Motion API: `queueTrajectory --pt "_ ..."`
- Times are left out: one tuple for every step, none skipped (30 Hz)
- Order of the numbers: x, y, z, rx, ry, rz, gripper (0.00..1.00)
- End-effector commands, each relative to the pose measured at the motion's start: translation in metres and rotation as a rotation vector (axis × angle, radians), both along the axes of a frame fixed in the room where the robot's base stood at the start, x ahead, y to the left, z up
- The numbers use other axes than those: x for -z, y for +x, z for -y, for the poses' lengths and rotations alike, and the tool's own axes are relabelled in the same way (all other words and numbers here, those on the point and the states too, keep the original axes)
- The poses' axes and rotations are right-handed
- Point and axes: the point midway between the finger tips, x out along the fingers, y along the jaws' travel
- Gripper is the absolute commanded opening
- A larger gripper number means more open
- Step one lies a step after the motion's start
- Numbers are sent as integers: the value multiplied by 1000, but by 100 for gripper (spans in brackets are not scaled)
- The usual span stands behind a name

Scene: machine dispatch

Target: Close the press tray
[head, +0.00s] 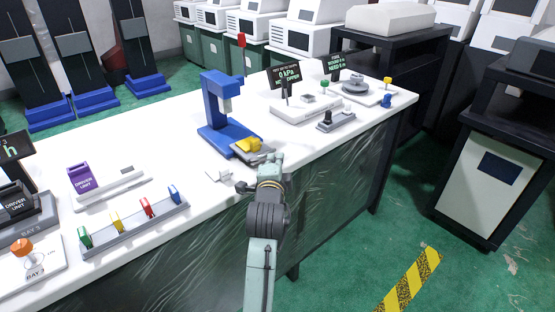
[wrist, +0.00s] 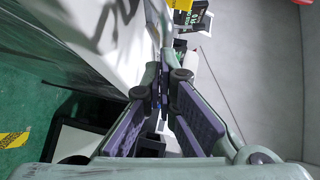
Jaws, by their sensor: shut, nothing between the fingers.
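The blue press (head: 215,107) stands upright on the white table, with a red knob on top. Its tray (head: 262,156), a grey plate, sticks out at the front right of the press base. A yellow piece (head: 248,145) sits on the tray. My gripper (head: 275,158) is at the outer end of the tray; I cannot tell if it touches. My arm comes up from the table's front edge and partly hides that end. In the wrist view my gripper (wrist: 162,85) is shut, with nothing between the fingers.
A small white block (head: 219,174) lies left of my gripper. A rack of coloured fuses (head: 135,225) and a purple driver unit (head: 84,178) are at the left. Gauge displays (head: 285,75) and small devices stand at the right. The table's front edge runs beneath my arm.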

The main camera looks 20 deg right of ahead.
Motion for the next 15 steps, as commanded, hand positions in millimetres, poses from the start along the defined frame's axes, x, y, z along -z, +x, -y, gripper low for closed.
queueTrajectory --pt "1 0 -1 0 0 0 0" --pt "1 0 -1 0 0 0 0" --pt "0 0 -1 0 0 0 0" --pt "0 -1 -1 0 0 0 0" --pt "0 0 -1 0 0 0 0" --pt "0 0 -1 0 0 0 0" --pt "0 0 -1 0 0 0 0" --pt "0 0 -1 0 0 0 0" --pt "0 0 -1 0 0 0 0" --pt "0 0 -1 0 0 0 0" --pt "0 0 -1 0 0 0 0" --pt "1 1 -1 0 0 0 0" --pt "1 3 -2 -1 1 0 0" --pt "1 7 -3 -1 1 0 0" --pt "2 13 -6 -2 2 1 0"
